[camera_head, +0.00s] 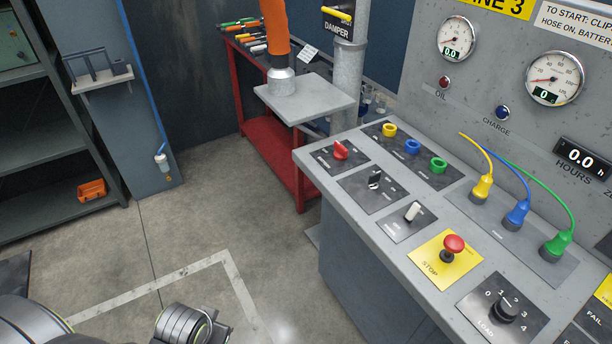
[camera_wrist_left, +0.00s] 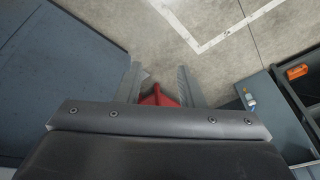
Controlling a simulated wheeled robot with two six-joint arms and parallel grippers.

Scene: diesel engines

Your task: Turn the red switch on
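The red switch (camera_head: 341,150) is a rotary knob on a dark plate at the far left corner of the sloping grey console (camera_head: 400,258). Its plate lettering is too small to read. My left gripper (camera_wrist_left: 158,70) shows only in the left wrist view, with its two fingers apart above the floor. A red shape (camera_wrist_left: 158,98) shows behind and between the fingers; I cannot tell what it is. No gripper touches the switch in the head view. My right gripper is not in view.
Beside the red switch are a black knob (camera_head: 375,180), a white-handled switch (camera_head: 412,211) and a red stop button (camera_head: 454,245). Yellow, blue and green sockets (camera_head: 411,147) lie behind. The floor (camera_head: 215,215) in front is clear.

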